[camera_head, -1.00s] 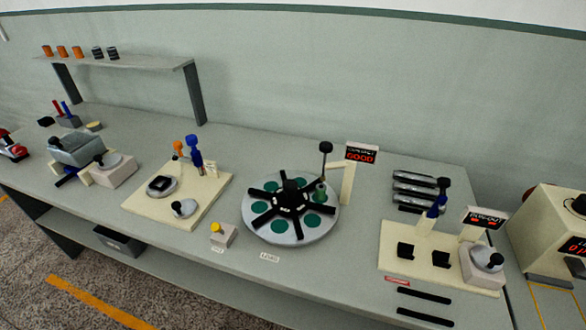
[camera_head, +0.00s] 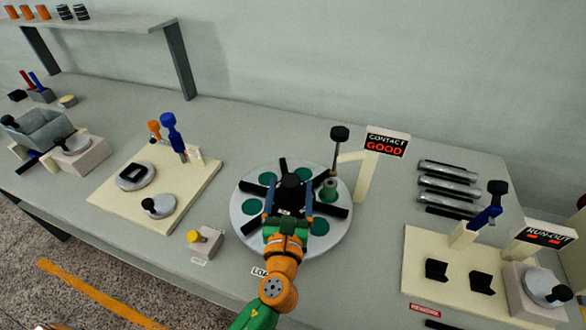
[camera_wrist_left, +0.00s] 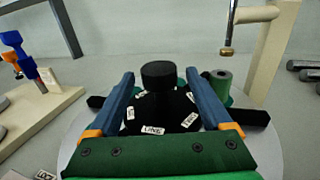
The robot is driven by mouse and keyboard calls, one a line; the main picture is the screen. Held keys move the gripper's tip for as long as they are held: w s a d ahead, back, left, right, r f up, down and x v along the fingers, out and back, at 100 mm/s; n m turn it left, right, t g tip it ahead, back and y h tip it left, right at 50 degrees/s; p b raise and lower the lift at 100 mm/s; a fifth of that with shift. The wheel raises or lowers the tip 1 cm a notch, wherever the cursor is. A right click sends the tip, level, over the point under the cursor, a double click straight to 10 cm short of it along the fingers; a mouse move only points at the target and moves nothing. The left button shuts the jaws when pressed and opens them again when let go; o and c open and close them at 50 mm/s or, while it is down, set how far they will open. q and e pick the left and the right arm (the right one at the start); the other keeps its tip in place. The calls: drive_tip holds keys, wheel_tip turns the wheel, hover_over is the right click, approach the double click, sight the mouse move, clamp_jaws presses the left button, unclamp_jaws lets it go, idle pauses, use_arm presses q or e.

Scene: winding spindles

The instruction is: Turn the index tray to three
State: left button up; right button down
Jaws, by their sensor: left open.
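The index tray (camera_head: 247,228) is a round grey disc with green round pads and black spokes around a black hub (camera_head: 291,188). In the left wrist view the hub carries small white labels, one reading LINE, and a black knob (camera_wrist_left: 158,75) on top. My left gripper (camera_head: 289,196) is open, its two blue fingers on either side of the hub. In the left wrist view the fingers flank the knob with gaps; I cannot tell whether they touch the hub. A green spool (camera_wrist_left: 217,85) stands on the tray to the right. My right gripper is not in view.
A cream post with a sign reading CONTACT GOOD (camera_head: 387,144) and a black-topped probe (camera_head: 339,136) stand by the tray's right edge. A yellow-button box (camera_head: 206,241) is at its left. A cream fixture board (camera_head: 122,205) lies further left, a run-out stand (camera_head: 420,243) right.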

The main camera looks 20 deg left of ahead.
use_arm(q)
drive_tip(key=x, duration=0.5)
drive_tip(key=shift+w+a, duration=0.1)
drive_tip(key=shift+w, duration=0.2)
drive_tip(key=shift+s+r, duration=0.15)
drive_tip(key=shift+s, duration=0.05)
drive_tip(key=shift+c, duration=0.4)
drive_tip(key=c, duration=0.3)
drive_tip(key=shift+s, duration=0.1)
clamp_jaws()
